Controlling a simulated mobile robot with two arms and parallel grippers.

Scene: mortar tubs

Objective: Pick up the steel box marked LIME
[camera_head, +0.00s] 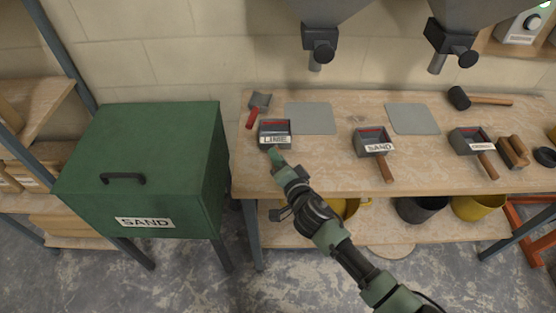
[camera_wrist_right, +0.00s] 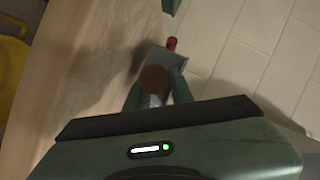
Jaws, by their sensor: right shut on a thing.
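The grey steel box marked LIME (camera_head: 275,127) is at the left part of the bench, its white label facing me in the head view. My right gripper (camera_head: 275,154) is at its near side and covers where its handle would be. In the right wrist view the gripper (camera_wrist_right: 160,92) is shut on a round brown handle end (camera_wrist_right: 154,78), with grey metal beyond. I cannot tell whether the box touches the bench. My left gripper is not in view.
On the bench (camera_head: 330,165) are a red-handled scraper (camera_head: 253,117), grey mats, a SAND box (camera_head: 372,140), another handled box (camera_head: 465,140) and a mallet (camera_head: 460,97). A green SAND bin (camera_head: 185,170) stands left. Hopper outlets (camera_head: 320,45) hang above; buckets stand below.

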